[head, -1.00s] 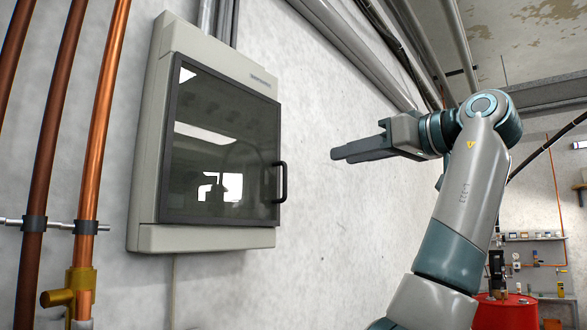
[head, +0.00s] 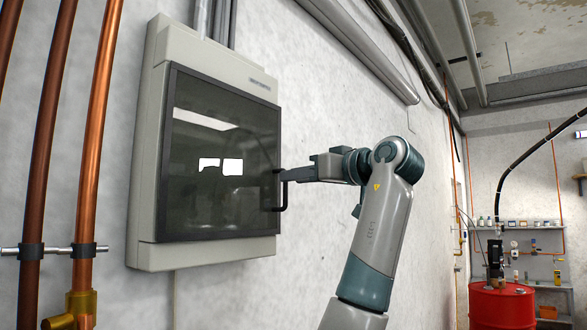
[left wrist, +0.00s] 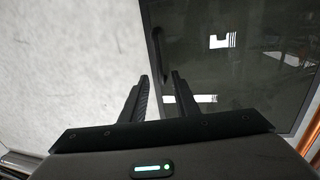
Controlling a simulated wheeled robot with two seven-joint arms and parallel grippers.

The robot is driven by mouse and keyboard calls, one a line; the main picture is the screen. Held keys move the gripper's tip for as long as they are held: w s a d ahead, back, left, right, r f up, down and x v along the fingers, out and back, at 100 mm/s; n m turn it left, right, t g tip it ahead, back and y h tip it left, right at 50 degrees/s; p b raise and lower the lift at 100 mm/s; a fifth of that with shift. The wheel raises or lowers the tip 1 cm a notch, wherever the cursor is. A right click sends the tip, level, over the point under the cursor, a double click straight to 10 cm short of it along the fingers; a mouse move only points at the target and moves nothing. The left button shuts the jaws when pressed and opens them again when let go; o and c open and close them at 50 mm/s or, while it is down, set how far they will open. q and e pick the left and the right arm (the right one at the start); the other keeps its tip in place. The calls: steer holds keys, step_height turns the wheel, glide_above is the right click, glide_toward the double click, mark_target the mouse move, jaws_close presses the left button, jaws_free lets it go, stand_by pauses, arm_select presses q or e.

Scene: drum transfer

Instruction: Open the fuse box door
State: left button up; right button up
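The fuse box (head: 205,60) is a pale grey wall box. Its dark glazed door (head: 225,135) is shut, and it also shows in the left wrist view (left wrist: 260,75). A black bar handle (head: 283,205) is on the door's right edge; in the left wrist view the handle (left wrist: 157,45) lies ahead of the gap between the fingers. My left gripper (head: 290,174) is at the handle from the right. In the left wrist view its fingers (left wrist: 159,85) are apart with nothing clearly gripped. Whether they touch the handle I cannot tell. My right gripper is out of view.
Copper and brown pipes (head: 97,150) run up the wall left of the box. Conduits (head: 360,45) cross the wall above. A red drum (head: 502,302) and a shelf (head: 545,250) stand far right. The wall right of the handle is bare.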

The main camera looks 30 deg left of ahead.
arm_select(q)
steer(key=shift+x, duration=0.9)
jaws_close()
